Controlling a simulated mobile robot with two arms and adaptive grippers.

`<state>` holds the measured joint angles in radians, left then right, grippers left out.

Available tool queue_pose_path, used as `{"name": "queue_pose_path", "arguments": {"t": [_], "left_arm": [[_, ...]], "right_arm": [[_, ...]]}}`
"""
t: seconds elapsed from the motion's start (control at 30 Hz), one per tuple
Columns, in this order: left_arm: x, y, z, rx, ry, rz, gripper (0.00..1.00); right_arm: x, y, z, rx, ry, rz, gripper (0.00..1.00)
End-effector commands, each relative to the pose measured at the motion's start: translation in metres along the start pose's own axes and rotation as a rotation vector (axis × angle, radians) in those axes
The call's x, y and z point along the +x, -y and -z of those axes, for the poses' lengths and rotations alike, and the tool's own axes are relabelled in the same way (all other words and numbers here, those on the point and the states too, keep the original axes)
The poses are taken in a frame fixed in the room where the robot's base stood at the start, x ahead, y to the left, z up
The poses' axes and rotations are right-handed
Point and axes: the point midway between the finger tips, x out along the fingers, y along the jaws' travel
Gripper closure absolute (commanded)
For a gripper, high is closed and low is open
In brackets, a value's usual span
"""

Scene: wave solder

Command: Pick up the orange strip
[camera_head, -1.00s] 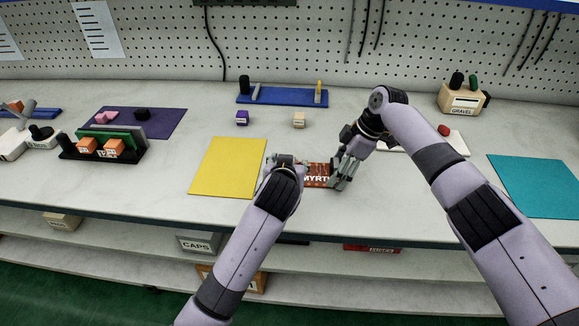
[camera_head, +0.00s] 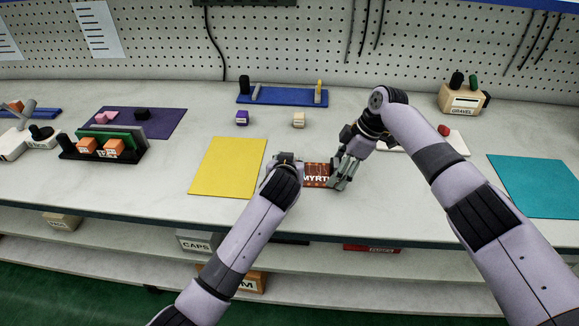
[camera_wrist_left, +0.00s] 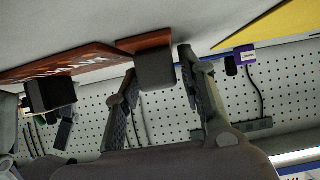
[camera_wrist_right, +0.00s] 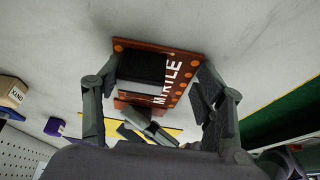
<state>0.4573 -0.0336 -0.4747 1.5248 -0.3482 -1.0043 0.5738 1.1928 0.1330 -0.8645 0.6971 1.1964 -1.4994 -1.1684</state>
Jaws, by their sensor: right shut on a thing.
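A rust-orange board (camera_head: 317,170) lettered MYRTLE lies near the front of the bench between my grippers. It has orange dots along its edge in the right wrist view (camera_wrist_right: 184,73), and a black block (camera_wrist_right: 143,68) on it. My right gripper (camera_head: 338,182) is shut on the board at its right end. My left gripper (camera_wrist_left: 158,75) is open at the other end, its fingers on either side of a dark grey block (camera_wrist_left: 155,70) next to a rust-orange piece (camera_wrist_left: 145,41). I cannot tell whether that piece is separate from the board.
A yellow mat (camera_head: 228,167) lies left of the board, and a teal mat (camera_head: 540,186) at the right. A rack (camera_head: 100,140) with orange blocks stands at the left. A blue fixture (camera_head: 283,96) and small purple (camera_head: 242,118) and tan (camera_head: 299,120) blocks are behind.

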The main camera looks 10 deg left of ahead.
Motion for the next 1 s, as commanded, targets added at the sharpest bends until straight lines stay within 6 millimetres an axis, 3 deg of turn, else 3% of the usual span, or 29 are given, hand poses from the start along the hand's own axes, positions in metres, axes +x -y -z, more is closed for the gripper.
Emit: {"name": "queue_pose_path", "arguments": {"t": [0.43, 0.67, 0.83, 1.0], "left_arm": [[0.0, 0.0, 0.0, 0.0, 0.0, 0.0, 0.95], [-0.001, 0.0, 0.001, 0.0, -0.001, -0.001, 0.96], [-0.009, -0.001, 0.018, -0.003, -0.004, -0.002, 0.96], [-0.026, -0.001, 0.049, -0.003, -0.006, -0.002, 0.96]], "right_arm": [[0.002, 0.001, -0.002, 0.002, 0.003, 0.002, 0.65], [0.002, 0.001, -0.002, 0.001, 0.003, 0.002, 0.65], [0.002, 0.001, -0.002, 0.002, 0.003, 0.002, 0.65], [0.002, 0.001, -0.002, 0.001, 0.003, 0.002, 0.65]]}}
